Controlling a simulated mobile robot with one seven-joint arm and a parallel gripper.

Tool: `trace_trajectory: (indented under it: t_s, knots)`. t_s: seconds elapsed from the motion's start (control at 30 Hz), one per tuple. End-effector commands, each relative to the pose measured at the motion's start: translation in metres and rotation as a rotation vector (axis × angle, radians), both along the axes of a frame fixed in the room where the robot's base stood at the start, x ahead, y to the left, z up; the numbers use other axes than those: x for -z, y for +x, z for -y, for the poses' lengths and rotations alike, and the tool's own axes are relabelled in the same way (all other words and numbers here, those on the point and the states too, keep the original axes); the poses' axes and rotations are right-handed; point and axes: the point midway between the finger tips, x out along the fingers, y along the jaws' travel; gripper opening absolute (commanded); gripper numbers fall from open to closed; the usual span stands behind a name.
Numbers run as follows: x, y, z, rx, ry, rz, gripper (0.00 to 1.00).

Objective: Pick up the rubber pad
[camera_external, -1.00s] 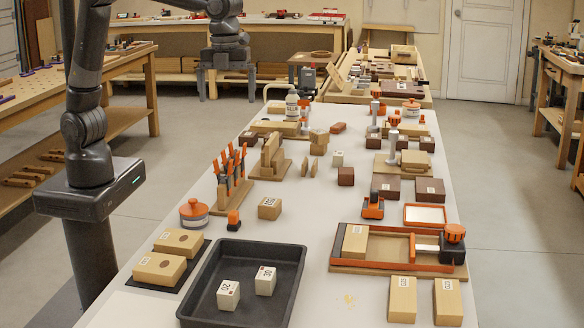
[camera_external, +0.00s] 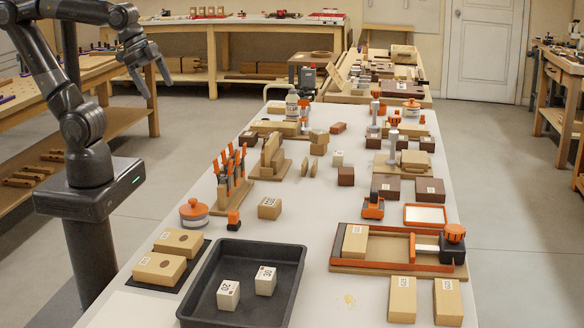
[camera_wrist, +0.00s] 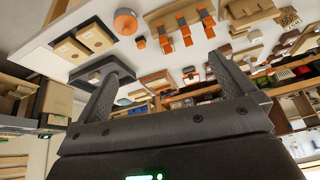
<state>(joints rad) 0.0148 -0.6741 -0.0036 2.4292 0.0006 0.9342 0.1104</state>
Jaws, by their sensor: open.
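A thin dark flat pad (camera_external: 189,270), which looks like the rubber pad, lies on the near left of the white table in the external view. Two light wooden blocks (camera_external: 159,267) rest on it and cover most of it, leaving a dark border. My gripper (camera_external: 152,84) is raised at the upper left, left of the table and well away from the pad. Its two fingers are spread with nothing between them. In the wrist view my gripper (camera_wrist: 165,75) is also open and empty.
A black tray (camera_external: 198,317) with two white numbered cubes stands just right of the pad. A round orange-topped tin (camera_external: 194,213) and a rack of orange-handled clamps (camera_external: 231,176) stand behind. An orange-framed wooden fixture (camera_external: 389,247) is at right. Clear tabletop lies between tray and fixture.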

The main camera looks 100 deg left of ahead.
Motion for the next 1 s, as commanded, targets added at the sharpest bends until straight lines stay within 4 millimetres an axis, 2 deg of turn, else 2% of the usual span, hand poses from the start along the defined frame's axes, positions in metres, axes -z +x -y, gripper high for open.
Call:
trace_trajectory:
  t_s: [0.1,0.27,0.77,1.0]
  knots:
    - [0.009,-0.014,-0.003,-0.078,-0.035,0.027,1.00]
    - [0.013,-0.019,-0.005,-0.117,-0.054,0.040,1.00]
    - [0.013,-0.019,-0.005,-0.117,-0.053,0.039,0.62]
    - [0.013,-0.018,-0.005,-0.116,-0.054,0.037,0.62]
